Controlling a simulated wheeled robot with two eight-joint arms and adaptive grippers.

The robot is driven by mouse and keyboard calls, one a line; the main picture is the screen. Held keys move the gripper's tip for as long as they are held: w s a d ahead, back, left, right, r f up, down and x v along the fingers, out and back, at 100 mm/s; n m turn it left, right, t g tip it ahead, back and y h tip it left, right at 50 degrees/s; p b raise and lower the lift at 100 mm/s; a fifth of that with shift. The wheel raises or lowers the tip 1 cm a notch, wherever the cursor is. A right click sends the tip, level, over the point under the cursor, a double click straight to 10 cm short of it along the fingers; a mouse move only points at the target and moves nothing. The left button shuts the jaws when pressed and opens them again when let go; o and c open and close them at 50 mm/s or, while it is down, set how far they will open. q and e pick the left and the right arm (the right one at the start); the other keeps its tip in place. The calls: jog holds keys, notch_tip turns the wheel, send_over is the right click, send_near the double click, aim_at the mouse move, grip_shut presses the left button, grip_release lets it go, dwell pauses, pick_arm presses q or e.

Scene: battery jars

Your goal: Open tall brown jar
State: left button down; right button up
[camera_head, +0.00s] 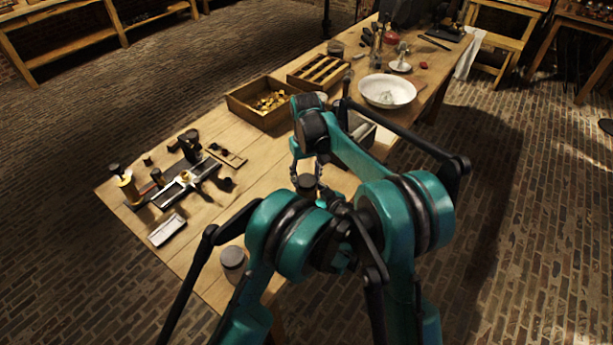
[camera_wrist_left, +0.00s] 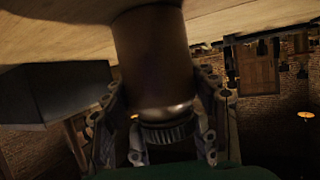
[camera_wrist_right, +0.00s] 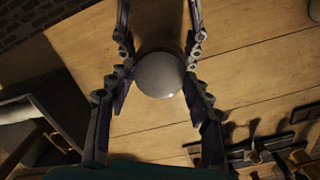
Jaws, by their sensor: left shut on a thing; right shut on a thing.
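The tall brown jar (camera_wrist_left: 155,60) stands upright on the table; the left wrist view shows it upside down. Its dark ribbed lid (camera_wrist_left: 168,132) is on it. My left gripper (camera_wrist_left: 158,115) is shut on the jar from the sides; in the head view it is mostly hidden behind my arms. My right gripper (camera_head: 308,165) comes down from above and is shut on the lid (camera_head: 307,183). The right wrist view shows the round grey lid top (camera_wrist_right: 160,74) between the right gripper's fingers (camera_wrist_right: 158,55). I cannot tell whether the lid has turned.
A second lidded jar (camera_head: 233,264) stands at the near table edge. Wooden trays (camera_head: 236,105), a white bowl (camera_head: 388,90) and a dark metal device (camera_head: 150,197) stand on the table. A small pale block (camera_head: 167,230) lies front left. Bare wood lies left of the grippers.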

jog(key=n, duration=2.4)
jog(key=shift+s, duration=0.1)
jog(key=shift+r, duration=0.25)
jog(key=shift+r, duration=0.95)
